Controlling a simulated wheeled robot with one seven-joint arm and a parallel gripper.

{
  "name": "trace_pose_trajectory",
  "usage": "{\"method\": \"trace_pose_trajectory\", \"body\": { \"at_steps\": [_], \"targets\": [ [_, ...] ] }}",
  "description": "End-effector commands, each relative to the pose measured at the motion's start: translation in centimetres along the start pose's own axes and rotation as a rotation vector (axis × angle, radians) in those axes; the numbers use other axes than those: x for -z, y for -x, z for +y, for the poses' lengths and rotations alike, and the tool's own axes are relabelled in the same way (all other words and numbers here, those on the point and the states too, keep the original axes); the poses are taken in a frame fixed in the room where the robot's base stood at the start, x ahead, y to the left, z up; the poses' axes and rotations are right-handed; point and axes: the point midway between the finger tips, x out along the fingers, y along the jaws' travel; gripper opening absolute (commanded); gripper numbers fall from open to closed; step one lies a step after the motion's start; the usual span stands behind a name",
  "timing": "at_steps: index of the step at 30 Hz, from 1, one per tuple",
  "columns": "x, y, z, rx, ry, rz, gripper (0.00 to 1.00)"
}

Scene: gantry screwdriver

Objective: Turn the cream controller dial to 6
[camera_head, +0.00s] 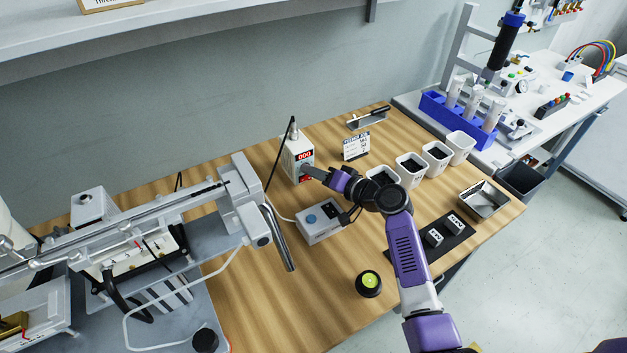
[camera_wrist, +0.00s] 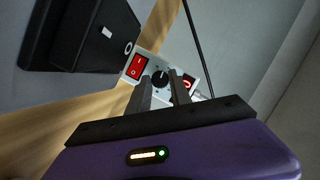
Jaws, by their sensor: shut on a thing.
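The cream controller (camera_head: 291,150) stands upright near the back of the wooden table, with a red display on its front. In the wrist view its front panel (camera_wrist: 190,70) shows a black dial (camera_wrist: 161,79) with a white mark, ringed by small scale marks. The scale numbers are too small to read. My gripper (camera_wrist: 166,84) has its two fingers shut on the dial, one on each side. In the head view my gripper (camera_head: 308,171) reaches the controller front from the right. A red rocker switch (camera_wrist: 136,67) is left of the dial. The display (camera_wrist: 190,84) is partly hidden by a finger.
A white box with a blue button (camera_head: 318,222) sits in front of the controller. White bins (camera_head: 411,170) line the table's right side. A gantry (camera_head: 200,195) stands left.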

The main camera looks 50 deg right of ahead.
Motion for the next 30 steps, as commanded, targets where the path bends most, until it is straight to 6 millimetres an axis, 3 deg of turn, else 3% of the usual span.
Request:
{"method": "trace_pose_trajectory", "body": {
  "at_steps": [15,30],
  "targets": [
    [-0.25,-0.05,0.69,0.153,-0.375,0.000,0.00],
    [-0.15,0.00,0.58,0.200,-0.489,0.000,0.00]
  ]
}}
